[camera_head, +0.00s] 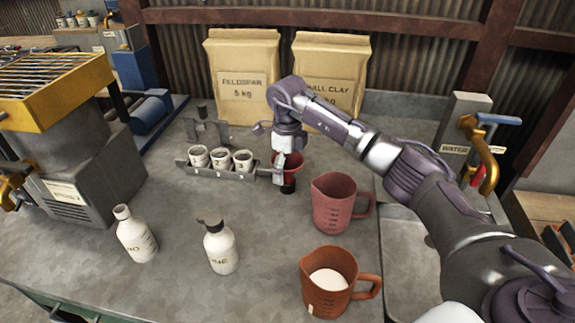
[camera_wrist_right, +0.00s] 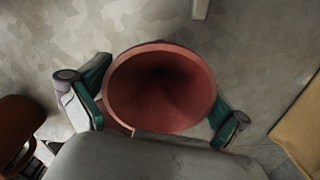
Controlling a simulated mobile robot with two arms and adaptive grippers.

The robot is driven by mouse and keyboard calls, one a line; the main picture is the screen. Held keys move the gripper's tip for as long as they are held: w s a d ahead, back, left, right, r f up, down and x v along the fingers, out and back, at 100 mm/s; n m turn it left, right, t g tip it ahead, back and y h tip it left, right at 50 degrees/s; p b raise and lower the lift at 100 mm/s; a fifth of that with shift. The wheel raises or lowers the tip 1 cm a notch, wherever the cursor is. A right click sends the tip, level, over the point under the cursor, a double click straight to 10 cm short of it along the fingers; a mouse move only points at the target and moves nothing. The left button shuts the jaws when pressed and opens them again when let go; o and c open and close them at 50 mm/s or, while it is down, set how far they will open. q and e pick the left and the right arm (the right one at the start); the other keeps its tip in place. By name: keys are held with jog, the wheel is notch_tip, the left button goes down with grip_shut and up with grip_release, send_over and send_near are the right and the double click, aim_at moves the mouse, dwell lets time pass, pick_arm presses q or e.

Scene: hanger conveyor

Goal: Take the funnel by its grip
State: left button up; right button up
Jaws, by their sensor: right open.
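The red funnel (camera_head: 291,161) stands upright on the grey counter, right of the rack of small cups. Its wide mouth (camera_wrist_right: 160,85) faces the camera in the right wrist view. My right gripper (camera_head: 283,172) points down at the funnel, its fingers open. In the right wrist view the green-padded fingers of the right gripper (camera_wrist_right: 158,105) stand on either side of the funnel, with a gap visible at least on the right. The funnel's grip and lower part are mostly hidden. My left gripper is not in view.
A rack (camera_head: 218,172) with three labelled cups stands just left of the funnel. A pink jug (camera_head: 334,206) and an orange jug (camera_head: 325,290) stand to its right and front. Two white bottles (camera_head: 136,236) (camera_head: 220,250) stand front left. Paper sacks (camera_head: 240,75) stand behind.

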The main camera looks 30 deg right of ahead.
jog(key=c, duration=0.8)
jog(key=shift+o, duration=0.2)
jog(key=shift+r, duration=0.1)
notch_tip(320, 180, up, 10)
jog(key=shift+f+b, duration=0.1)
jog(key=shift+b, duration=0.65)
